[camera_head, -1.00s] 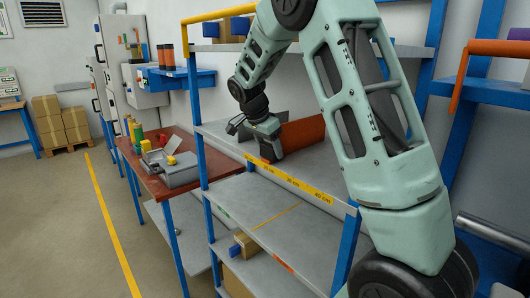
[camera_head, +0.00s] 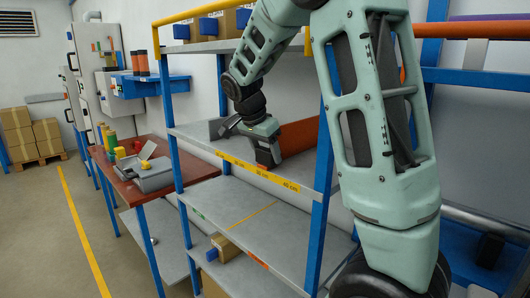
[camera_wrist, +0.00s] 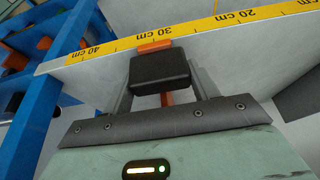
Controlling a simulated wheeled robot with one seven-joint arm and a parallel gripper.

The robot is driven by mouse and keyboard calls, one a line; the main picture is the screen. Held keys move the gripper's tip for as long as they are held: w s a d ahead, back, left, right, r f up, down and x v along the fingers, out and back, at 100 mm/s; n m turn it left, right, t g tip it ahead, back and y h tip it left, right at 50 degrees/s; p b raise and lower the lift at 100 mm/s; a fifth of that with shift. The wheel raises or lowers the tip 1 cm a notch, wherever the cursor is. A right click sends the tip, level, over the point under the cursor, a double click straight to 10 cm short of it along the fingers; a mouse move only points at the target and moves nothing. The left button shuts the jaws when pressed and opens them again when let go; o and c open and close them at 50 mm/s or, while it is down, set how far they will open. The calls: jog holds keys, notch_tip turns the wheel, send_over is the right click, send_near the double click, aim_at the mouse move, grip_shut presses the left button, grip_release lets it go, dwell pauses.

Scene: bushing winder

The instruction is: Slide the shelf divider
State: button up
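The shelf divider (camera_head: 299,136) is a red-brown upright panel on the upper grey shelf, partly hidden by my gripper and arm. My gripper (camera_head: 266,150) is at its front end, above the yellow scale. In the wrist view, my gripper's two grey fingers (camera_wrist: 160,88) flank a black block (camera_wrist: 160,68) and appear shut on it; it seems to be the divider's handle. An orange tab (camera_wrist: 155,46) beyond the block sits at about the 30 cm mark of the yellow scale strip (camera_wrist: 205,26).
A grey upright panel (camera_head: 215,130) stands farther left on the shelf. Blue posts (camera_head: 318,210) frame the rack. A lower shelf (camera_head: 225,208) is mostly bare. A red-brown table (camera_head: 128,168) with a grey box (camera_head: 150,177) stands left. The shelf's right part is hidden by my arm.

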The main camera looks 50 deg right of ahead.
jog(key=o, duration=0.4)
jog(key=shift+r, duration=0.15)
jog(key=b+v, duration=0.3)
jog(key=v, duration=1.4)
jog(key=shift+a, duration=0.15)
